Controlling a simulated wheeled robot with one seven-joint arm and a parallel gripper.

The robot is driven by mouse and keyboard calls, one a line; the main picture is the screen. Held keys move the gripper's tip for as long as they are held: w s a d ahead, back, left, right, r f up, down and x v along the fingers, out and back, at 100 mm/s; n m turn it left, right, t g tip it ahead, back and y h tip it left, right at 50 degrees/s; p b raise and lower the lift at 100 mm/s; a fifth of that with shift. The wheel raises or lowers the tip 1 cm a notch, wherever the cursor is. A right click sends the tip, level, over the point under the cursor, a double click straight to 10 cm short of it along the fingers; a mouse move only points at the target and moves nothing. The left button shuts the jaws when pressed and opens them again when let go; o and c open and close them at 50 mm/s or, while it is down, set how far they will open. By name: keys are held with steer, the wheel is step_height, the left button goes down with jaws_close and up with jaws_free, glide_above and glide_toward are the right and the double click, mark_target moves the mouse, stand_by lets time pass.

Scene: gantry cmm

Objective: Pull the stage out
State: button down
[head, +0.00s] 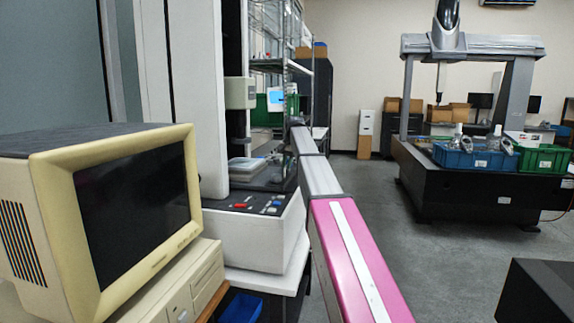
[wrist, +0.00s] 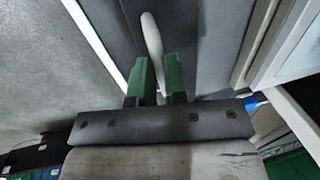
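The stage is most likely the dark platform (head: 265,178) with a clear tray on it, on the white measuring machine left of centre in the head view. My outstretched arm partly covers its right side. In the wrist view my gripper (wrist: 160,62) has two green fingers standing apart with a narrow gap. A pale, rounded bar like a handle (wrist: 151,38) runs toward and into the gap between the fingers, against a grey surface. I cannot tell whether the fingers touch it. My gripper is not clearly visible in the head view.
A cream computer monitor (head: 130,220) stands close at the left. The machine's front panel (head: 262,206) carries red and blue buttons. A large gantry machine (head: 470,182) with blue and green crates stands at the right. Grey floor (head: 375,190) lies open between them. A dark block (head: 540,290) is at lower right.

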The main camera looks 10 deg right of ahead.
steer(key=s+d, duration=0.2)
steer(key=d, duration=0.4)
steer(key=s+d, duration=0.3)
steer(key=d, duration=0.4)
steer(key=shift+s+d, duration=0.3)
steer(key=c, duration=1.1)
jaws_free()
steer(key=shift+c, duration=0.2)
steer(key=shift+r, duration=0.1)
step_height(320, 180, up, 10)
steer(key=d, duration=0.1)
steer(key=shift+s+d+r, duration=0.2)
steer(key=shift+s+d, duration=0.2)
